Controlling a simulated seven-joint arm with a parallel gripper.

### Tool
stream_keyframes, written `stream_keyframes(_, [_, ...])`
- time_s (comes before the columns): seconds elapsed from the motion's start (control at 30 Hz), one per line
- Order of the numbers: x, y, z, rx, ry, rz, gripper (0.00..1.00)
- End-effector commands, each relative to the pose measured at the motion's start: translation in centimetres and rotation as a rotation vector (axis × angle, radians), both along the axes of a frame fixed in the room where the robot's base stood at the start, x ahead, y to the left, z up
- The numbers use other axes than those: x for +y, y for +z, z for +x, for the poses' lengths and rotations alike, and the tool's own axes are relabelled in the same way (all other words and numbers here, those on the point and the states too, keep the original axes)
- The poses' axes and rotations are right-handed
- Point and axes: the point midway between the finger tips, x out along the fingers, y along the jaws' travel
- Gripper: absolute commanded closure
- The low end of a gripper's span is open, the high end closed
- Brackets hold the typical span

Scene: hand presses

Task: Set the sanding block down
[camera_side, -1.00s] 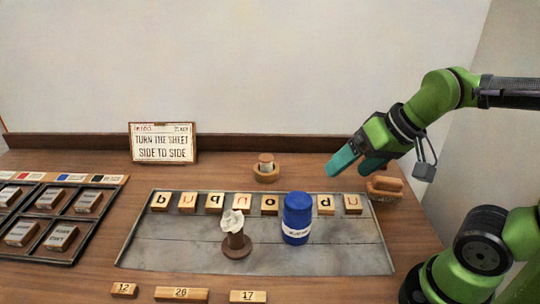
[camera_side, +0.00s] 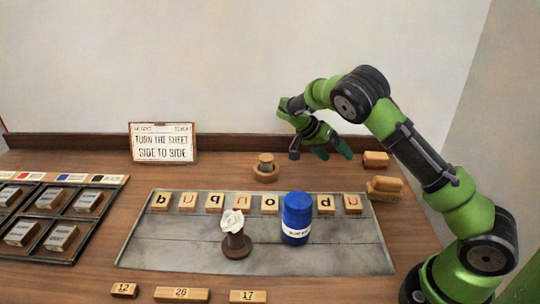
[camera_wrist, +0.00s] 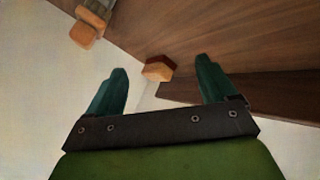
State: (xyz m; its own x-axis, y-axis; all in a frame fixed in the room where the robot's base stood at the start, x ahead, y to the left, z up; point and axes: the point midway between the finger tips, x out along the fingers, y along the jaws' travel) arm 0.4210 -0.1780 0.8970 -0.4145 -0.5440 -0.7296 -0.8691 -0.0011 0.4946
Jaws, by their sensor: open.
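A small wooden block with a tan top and a reddish lower part, which looks like the sanding block (camera_side: 376,160), rests on the table at the back right, close to the back ledge. My gripper (camera_side: 331,151) is left of it in the side view, apart from it, with its teal fingers spread and empty. In the wrist view a tan and dark red block (camera_wrist: 158,69), seemingly the same one, shows beyond the gap between the open fingers (camera_wrist: 161,75).
A second wooden piece (camera_side: 384,188) lies just in front of the block. A round wooden holder (camera_side: 265,173) stands to the left. The grey tray (camera_side: 180,257) holds letter tiles, a blue can (camera_side: 297,213) and a brown stand (camera_side: 236,243). A sign (camera_side: 163,143) stands at the back.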

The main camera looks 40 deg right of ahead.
Motion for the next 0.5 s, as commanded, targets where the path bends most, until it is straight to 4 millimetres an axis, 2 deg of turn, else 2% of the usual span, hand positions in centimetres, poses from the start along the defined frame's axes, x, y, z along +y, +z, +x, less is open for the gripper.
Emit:
stream_keyframes(0.03, [-0.8,-0.5,0.8,0.000,-0.044,-0.106,0.15])
stream_keyframes(0.13, [-2.0,-0.4,2.2,-0.051,-0.140,-0.314,0.15])
stream_keyframes(0.23, [-2.6,0.7,3.6,-0.156,-0.239,-0.506,0.15])
stream_keyframes(0.33, [-2.5,2.5,4.3,-0.265,-0.331,-0.606,0.15])
stream_keyframes(0.5, [-2.5,2.7,3.7,-0.326,-0.420,-0.664,0.15])
